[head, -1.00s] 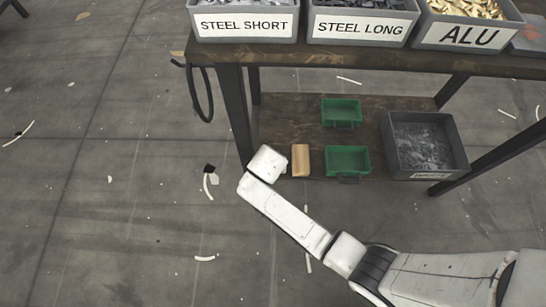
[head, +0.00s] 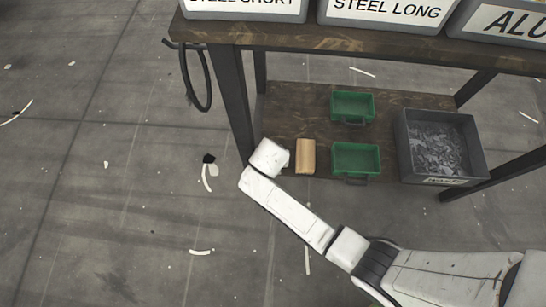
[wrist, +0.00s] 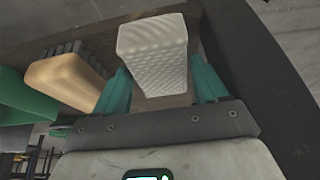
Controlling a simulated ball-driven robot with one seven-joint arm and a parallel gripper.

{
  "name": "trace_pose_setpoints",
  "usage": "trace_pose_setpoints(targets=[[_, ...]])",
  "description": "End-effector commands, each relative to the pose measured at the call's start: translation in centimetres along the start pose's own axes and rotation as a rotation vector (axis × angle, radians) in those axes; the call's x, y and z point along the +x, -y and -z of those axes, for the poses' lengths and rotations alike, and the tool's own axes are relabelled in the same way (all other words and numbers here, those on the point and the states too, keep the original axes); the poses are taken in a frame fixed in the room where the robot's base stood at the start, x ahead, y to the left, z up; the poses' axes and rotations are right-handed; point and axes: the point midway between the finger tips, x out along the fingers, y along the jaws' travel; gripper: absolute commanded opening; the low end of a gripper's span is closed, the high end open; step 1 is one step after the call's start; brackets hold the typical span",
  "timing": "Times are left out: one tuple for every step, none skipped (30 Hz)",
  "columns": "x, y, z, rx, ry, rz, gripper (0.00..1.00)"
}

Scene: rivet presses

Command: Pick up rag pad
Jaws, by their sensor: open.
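The rag pad (wrist: 152,55) looks like a pale grey-white block with a quilted face in the wrist view. It stands on the brown lower shelf between the two teal fingers of my gripper (wrist: 161,72). The gripper is open, with a finger on either side of the pad. The left finger is close to the pad's side, and some gap shows at the right; I cannot tell whether either touches. In the head view the pad and the fingers are hidden behind my white wrist at the shelf's left end.
A tan brush-like block (head: 305,156) lies just right of my wrist; its grey bristles show in the wrist view (wrist: 66,78). Green bins (head: 356,158) and a dark scrap bin (head: 441,147) stand further right. A table leg (head: 235,105) and the upper tabletop (head: 360,48) are close by.

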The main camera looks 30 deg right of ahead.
Motion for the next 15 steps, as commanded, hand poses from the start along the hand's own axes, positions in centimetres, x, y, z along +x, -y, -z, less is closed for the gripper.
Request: trace_pose_setpoints(targets=[[0.07, 0.00, -0.02, 0.000, 0.000, 0.000, 0.72], [0.10, 0.00, -0.03, 0.000, 0.000, 0.000, 0.72], [0.15, -0.01, -0.05, 0.000, 0.000, 0.000, 0.72], [0.19, -0.01, -0.06, 0.000, 0.000, 0.000, 0.72], [0.23, -0.01, -0.08, 0.000, 0.000, 0.000, 0.72], [0.28, -0.01, -0.09, 0.001, 0.000, 0.000, 0.72], [0.31, -0.01, -0.11, 0.001, 0.000, 0.000, 0.72], [0.35, 0.00, -0.12, 0.001, 0.000, 0.000, 0.72], [0.38, 0.00, -0.13, 0.001, 0.000, 0.000, 0.72], [0.40, 0.00, -0.14, 0.001, 0.000, 0.000, 0.72], [0.42, 0.00, -0.14, 0.001, 0.000, 0.000, 0.72], [0.42, 0.01, -0.14, 0.001, 0.000, 0.000, 0.72], [0.42, 0.01, -0.14, 0.001, 0.000, 0.000, 0.72], [0.42, 0.01, -0.14, 0.000, 0.000, 0.000, 0.72], [0.42, 0.01, -0.14, 0.000, 0.000, 0.000, 0.72]])
